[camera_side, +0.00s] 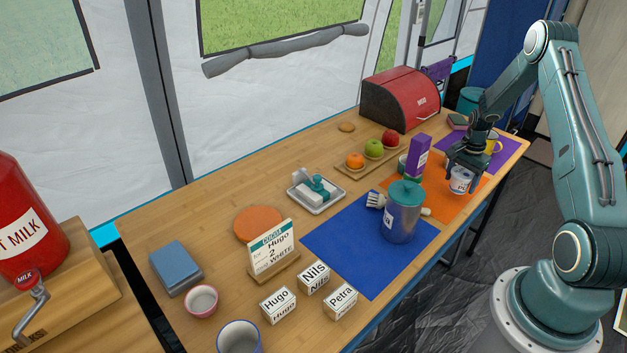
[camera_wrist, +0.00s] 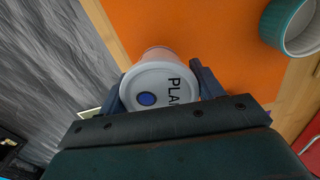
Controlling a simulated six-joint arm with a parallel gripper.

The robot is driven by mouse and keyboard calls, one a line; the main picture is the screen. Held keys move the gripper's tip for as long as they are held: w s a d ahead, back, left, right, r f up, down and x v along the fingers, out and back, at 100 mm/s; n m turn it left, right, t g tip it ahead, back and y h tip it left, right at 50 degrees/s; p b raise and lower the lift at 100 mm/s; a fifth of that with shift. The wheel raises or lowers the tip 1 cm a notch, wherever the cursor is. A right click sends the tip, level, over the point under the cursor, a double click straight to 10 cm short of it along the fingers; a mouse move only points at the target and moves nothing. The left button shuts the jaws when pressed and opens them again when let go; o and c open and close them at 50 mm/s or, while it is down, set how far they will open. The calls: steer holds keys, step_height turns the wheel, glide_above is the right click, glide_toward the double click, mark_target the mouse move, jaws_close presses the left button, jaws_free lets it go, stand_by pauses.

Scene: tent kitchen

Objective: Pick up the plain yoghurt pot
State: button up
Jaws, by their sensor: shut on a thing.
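The plain yoghurt pot (camera_side: 460,181) is a small white pot at the orange mat, near the table's front edge. In the wrist view its white lid (camera_wrist: 158,88) shows a blue dot and letters reading "PLA", the rest hidden by my gripper. My gripper (camera_side: 463,163) points down over the pot, with one finger on each side of it. In the wrist view the fingers of my gripper (camera_wrist: 160,92) are shut on the pot. I cannot tell whether the pot's base touches the mat.
The orange mat (camera_side: 447,203) also bears a purple box (camera_side: 418,156). A teal-lidded jar (camera_side: 402,212) and a brush (camera_side: 376,200) are on or by the blue mat (camera_side: 335,236). A teal-rimmed cup (camera_wrist: 290,28) stands near the pot. A yellow mug (camera_side: 494,146) is behind my gripper.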

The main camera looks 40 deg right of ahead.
mark_target(464, 172)
step_height(464, 172, up, 17)
stand_by(0.4)
stand_by(0.5)
